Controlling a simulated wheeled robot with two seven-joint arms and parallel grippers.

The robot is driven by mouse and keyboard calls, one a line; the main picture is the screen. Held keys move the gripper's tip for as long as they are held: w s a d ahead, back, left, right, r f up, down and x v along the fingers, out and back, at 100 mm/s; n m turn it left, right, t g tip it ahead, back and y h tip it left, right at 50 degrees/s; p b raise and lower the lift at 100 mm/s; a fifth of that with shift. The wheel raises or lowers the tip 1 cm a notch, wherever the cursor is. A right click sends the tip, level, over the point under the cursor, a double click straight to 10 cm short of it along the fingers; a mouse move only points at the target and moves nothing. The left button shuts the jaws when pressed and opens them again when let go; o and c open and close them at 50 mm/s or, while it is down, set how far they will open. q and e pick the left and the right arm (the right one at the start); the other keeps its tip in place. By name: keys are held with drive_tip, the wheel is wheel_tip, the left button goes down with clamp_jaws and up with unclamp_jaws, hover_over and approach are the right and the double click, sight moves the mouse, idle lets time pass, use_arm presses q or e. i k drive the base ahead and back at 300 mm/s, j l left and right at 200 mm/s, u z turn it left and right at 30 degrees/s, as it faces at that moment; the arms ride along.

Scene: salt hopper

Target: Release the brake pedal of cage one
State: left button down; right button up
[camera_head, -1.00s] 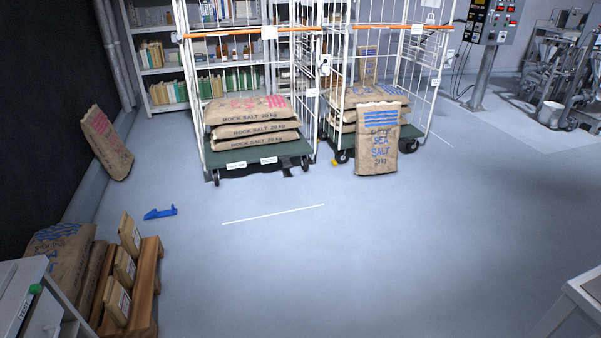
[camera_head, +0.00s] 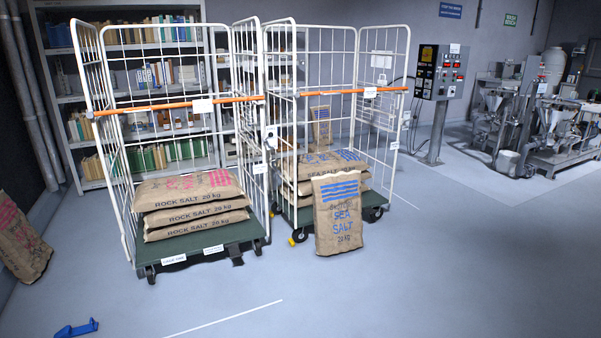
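Two white wire roll cages stand side by side. The left cage (camera_head: 117,140) has a green base (camera_head: 205,250) with rock salt sacks (camera_head: 190,205) stacked on it. Two small white labels (camera_head: 174,259) are on its front edge, too small to read surely. A dark pedal-like part (camera_head: 236,256) sits under its front edge, right of the labels; whether it is pressed down cannot be told. The right cage (camera_head: 326,130) has a yellow part (camera_head: 299,236) low at its front left corner. Neither gripper is in view.
A sea salt sack (camera_head: 338,215) stands upright before the right cage. Another sack (camera_head: 20,240) leans at the left wall. A blue object (camera_head: 77,328) lies on the floor near a white line (camera_head: 225,318). A control box (camera_head: 441,72) stands at right.

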sight(234, 248)
drive_tip(key=i, duration=3.8)
drive_tip(key=u, duration=0.55)
